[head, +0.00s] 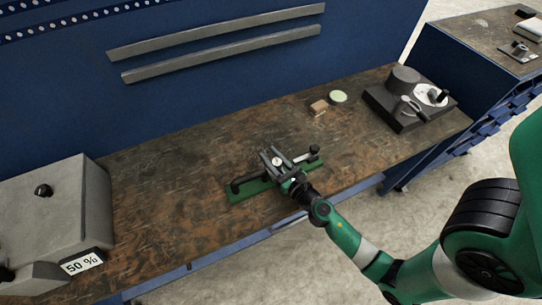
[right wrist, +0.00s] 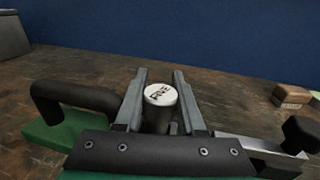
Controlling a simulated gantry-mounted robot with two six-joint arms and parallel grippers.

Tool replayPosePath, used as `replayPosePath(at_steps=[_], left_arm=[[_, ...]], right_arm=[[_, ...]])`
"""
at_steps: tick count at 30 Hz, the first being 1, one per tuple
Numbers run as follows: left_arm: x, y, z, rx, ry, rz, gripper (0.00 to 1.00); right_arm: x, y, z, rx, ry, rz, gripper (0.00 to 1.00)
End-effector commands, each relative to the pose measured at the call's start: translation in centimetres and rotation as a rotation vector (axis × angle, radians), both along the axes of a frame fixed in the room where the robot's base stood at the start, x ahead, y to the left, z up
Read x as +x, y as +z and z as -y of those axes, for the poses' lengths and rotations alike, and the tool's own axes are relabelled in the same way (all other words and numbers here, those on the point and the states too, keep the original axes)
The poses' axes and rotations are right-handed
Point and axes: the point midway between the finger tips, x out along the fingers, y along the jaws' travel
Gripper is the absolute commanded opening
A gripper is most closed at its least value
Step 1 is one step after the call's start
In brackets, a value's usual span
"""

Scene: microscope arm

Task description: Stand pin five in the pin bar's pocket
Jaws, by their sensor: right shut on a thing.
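Pin five (right wrist: 161,95), a dark cylinder with a white top marked FIVE, is upright between the fingers of my right gripper (right wrist: 160,100) in the right wrist view. In the head view its white top (head: 277,161) shows between the fingers of my right gripper (head: 278,158). The gripper is shut on the pin. It is over the middle of a green-based fixture (head: 238,195) with a black handle at its left and a black knob at its right, which looks like the pin bar. The pin's lower end and the pocket are hidden. My left gripper is not in view.
A grey box (head: 50,205) with a 50 % label stands at the left of the bench. A small wooden block (head: 318,107), a round light-green disc (head: 338,97) and a dark device (head: 405,100) are at the back right. The middle-left bench top is clear.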

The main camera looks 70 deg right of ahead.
Motion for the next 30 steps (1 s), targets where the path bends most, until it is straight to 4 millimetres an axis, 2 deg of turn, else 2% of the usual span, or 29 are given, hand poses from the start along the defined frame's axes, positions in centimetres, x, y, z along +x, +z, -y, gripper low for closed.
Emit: replayPosePath(at_steps=[6, 7, 11, 20, 25, 27, 30], left_arm=[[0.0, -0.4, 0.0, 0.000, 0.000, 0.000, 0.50], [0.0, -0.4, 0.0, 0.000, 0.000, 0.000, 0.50], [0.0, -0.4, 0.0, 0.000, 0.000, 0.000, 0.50], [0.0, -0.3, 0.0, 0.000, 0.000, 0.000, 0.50], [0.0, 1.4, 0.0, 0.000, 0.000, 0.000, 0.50], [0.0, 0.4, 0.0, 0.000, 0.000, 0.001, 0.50], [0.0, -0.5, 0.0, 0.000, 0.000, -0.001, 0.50]], right_arm=[[0.0, -0.4, -0.1, 0.000, 0.002, 0.000, 0.00], [0.0, -0.4, -0.1, 0.001, 0.002, -0.001, 0.44], [0.0, -0.4, -0.1, 0.001, 0.002, -0.001, 0.67], [0.0, -0.3, -0.1, 0.000, 0.002, 0.000, 0.69], [0.0, 1.4, -0.1, 0.000, 0.002, 0.000, 0.69], [-1.1, 0.5, -0.8, 0.001, 0.003, -0.003, 0.69], [-3.3, 0.2, -2.2, 0.001, 0.004, -0.004, 0.69]])
